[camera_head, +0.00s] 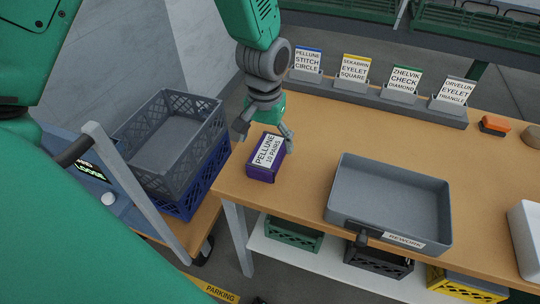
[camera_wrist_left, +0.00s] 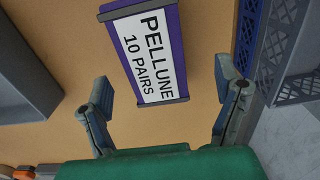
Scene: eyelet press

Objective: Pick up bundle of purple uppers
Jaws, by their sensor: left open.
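The bundle of purple uppers (camera_head: 262,170) sits on the tan table near its left edge, with a white label reading PELLUNE 10 PAIRS on top. My left gripper (camera_head: 264,134) is just above and behind the bundle, pointing down, with its fingers apart. In the left wrist view the bundle (camera_wrist_left: 149,50) lies ahead of the open fingers (camera_wrist_left: 168,105), roughly centred between them, and nothing is held. My right gripper is not in view.
A grey tray labelled REWORK (camera_head: 440,238) stands right of the bundle. Labelled cards in a grey rack (camera_head: 395,104) line the back. Stacked crates on a cart (camera_head: 172,140) stand left of the table. An orange block (camera_head: 494,124) lies at far right.

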